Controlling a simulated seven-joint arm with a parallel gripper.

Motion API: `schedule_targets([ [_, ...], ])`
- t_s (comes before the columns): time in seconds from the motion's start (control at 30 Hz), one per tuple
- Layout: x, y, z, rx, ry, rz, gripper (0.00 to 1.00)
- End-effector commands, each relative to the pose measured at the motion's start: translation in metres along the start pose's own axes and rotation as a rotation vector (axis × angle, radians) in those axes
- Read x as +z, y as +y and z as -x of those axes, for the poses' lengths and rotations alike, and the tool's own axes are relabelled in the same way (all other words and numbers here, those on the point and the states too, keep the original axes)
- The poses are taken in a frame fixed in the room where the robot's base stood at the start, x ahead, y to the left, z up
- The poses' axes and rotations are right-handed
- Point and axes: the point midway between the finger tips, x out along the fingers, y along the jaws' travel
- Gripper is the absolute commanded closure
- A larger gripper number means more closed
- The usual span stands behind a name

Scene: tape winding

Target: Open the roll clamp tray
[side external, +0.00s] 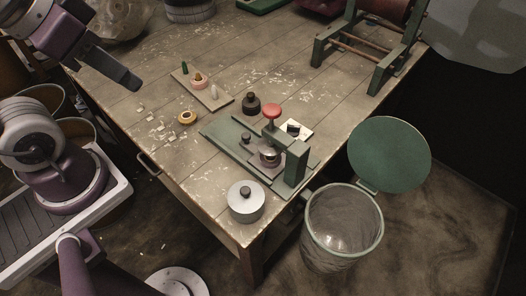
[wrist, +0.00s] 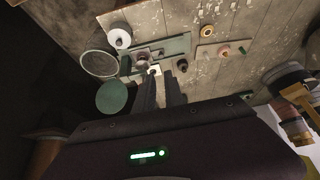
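The roll clamp is a green device with a green base plate (side external: 222,137), an upright green block (side external: 297,165) and a red knob (side external: 271,111), near the table's front corner. A metal round piece (side external: 269,156) sits on a small dark tray-like plate under the arm of the clamp. Whether that plate is the clamp tray, and whether it is open, I cannot tell. The green base also shows in the wrist view (wrist: 180,45). My gripper (side external: 130,82) is high at the upper left, apart from the clamp. In the wrist view its two dark fingers (wrist: 160,75) stand apart with nothing between them.
A lidded metal pot (side external: 245,203), a dark bottle (side external: 251,104), a white tile with a black piece (side external: 295,130), a yellow ring (side external: 187,118) and a board with small items (side external: 215,97) surround the clamp. A bin (side external: 342,235) with a green lid (side external: 390,154) stands right of the table.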

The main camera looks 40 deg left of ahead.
Motion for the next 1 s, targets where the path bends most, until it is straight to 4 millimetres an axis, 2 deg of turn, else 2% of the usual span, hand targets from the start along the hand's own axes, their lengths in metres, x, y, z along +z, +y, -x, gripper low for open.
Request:
schedule_targets([
  [0.03,-0.008,0.000,-0.004,-0.001,-0.020,-0.010,0.74],
  [0.13,-0.041,-0.001,-0.027,-0.002,-0.094,-0.062,0.55],
  [0.17,-0.053,-0.001,-0.038,-0.002,-0.123,-0.084,0.55],
  [0.27,-0.089,0.000,-0.091,0.008,-0.215,-0.161,0.55],
  [0.3,-0.100,0.000,-0.116,0.015,-0.252,-0.191,0.55],
  [0.37,-0.110,0.001,-0.158,0.029,-0.307,-0.236,0.55],
  [0.4,-0.113,0.002,-0.186,0.039,-0.339,-0.263,0.55],
  [0.5,-0.110,0.003,-0.251,0.065,-0.411,-0.321,0.55],
  [0.6,-0.100,0.005,-0.295,0.085,-0.455,-0.361,0.55],
  [0.7,-0.093,0.005,-0.316,0.095,-0.475,-0.378,0.55],
  [0.83,-0.085,0.006,-0.332,0.098,-0.482,-0.383,0.55],
  [1.0,-0.068,0.006,-0.362,0.099,-0.484,-0.382,0.55],
])
